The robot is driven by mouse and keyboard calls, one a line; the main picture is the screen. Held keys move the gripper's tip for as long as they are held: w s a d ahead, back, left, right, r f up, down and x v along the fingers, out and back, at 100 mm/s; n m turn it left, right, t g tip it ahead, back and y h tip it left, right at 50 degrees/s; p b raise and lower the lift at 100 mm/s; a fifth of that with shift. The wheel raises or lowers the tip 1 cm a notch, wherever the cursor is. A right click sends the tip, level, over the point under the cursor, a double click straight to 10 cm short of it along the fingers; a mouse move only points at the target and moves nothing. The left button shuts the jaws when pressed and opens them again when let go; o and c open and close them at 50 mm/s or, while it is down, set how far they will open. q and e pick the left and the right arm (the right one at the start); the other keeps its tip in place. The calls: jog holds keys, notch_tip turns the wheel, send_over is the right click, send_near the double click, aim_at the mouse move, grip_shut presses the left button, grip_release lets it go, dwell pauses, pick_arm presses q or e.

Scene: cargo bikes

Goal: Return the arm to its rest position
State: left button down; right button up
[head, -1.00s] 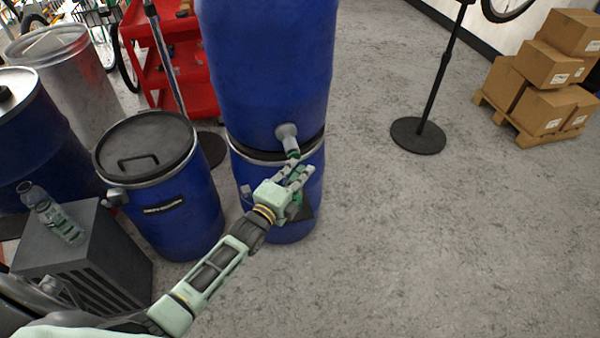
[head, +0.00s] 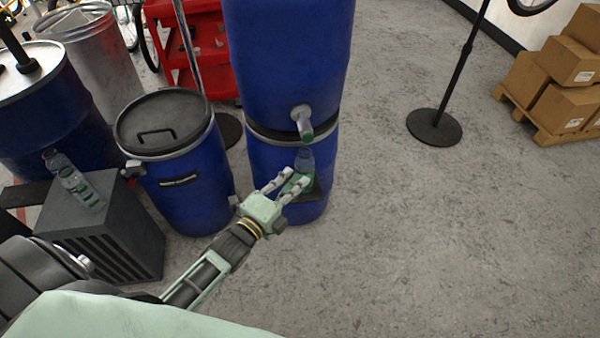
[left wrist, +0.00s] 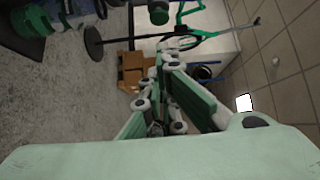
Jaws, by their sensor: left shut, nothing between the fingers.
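My left gripper (head: 296,177) is in front of the lower blue barrel (head: 262,165), below the spigot (head: 303,122) of the upper barrel. It is shut and holds nothing. A clear bottle (head: 304,158) stands upright under the spigot, just beyond the fingertips; its lower part is partly hidden by them. I cannot tell whether they touch. In the left wrist view my fingers (left wrist: 160,85) converge in the middle, with no object between them. My right gripper is not in view.
A lidded blue barrel (head: 180,195) stands left of my left forearm. Another bottle (head: 75,180) lies on a dark grey box (head: 110,240). A stand's round base (head: 434,127) and stacked cartons (head: 565,110) are at the right. The floor between is clear.

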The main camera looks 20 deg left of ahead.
pick_arm(q)
jog(key=shift+s, duration=0.15)
dwell(0.3)
jog(key=s+a+f+n+g+y, duration=0.1)
jog(key=s+f+n+g, duration=0.3)
jog(key=f, duration=0.6)
jog(key=s+f+n+g+y, duration=0.1)
jog(key=s+f+n, duration=0.1)
jog(key=s+f, duration=0.55)
jog(key=s+a+f+n+g+y, duration=0.1)
jog(key=s+f+n+g, duration=0.2)
jog(key=f, duration=0.8)
jog(key=s+f+n+g, duration=0.3)
jog(key=s+f, duration=0.2)
jog(key=s, duration=0.5)
jog(key=s+d+f+n+g+p, duration=0.1)
jog(key=s+f, duration=0.4)
jog(key=s, duration=0.5)
jog(key=s+d+f+n+g, duration=0.1)
jog(key=s+f+n+g, duration=0.3)
jog(key=s, duration=0.6)
jog(key=shift+s+f+n+g, duration=0.3)
jog(key=shift+s+f+n, duration=0.1)
jog(key=shift+f, duration=0.55)
